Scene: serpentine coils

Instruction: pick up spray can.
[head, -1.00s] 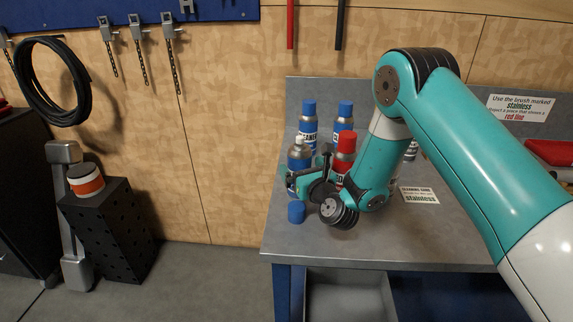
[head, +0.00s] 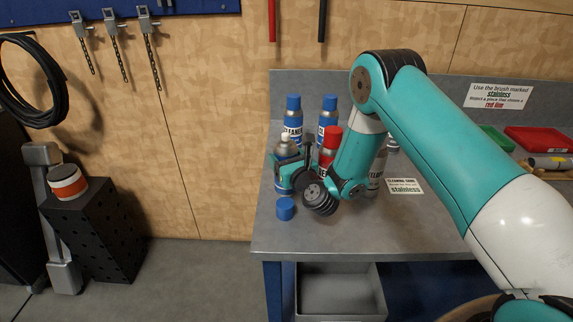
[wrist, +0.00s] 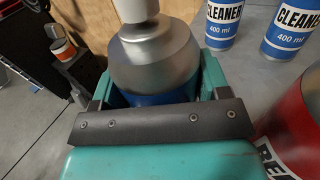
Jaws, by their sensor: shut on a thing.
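The spray can (head: 285,149) has a silver shoulder, a pale nozzle and a blue body, and stands uncapped near the left edge of the grey bench. In the wrist view the can (wrist: 155,58) fills the space between the jaws. My gripper (head: 288,172) is shut on it around the upper body, below the shoulder. The gripper also shows in the wrist view (wrist: 150,92). A loose blue cap (head: 286,209) lies on the bench in front of the can. The can's lower part is partly hidden by my gripper.
Two blue-capped cleaner cans (head: 293,119) (head: 328,117) stand behind. A red-capped can (head: 330,149) stands close on the right. A sign card (head: 404,186) lies on the bench. Red (head: 540,139) and green (head: 496,137) bins are at the far right.

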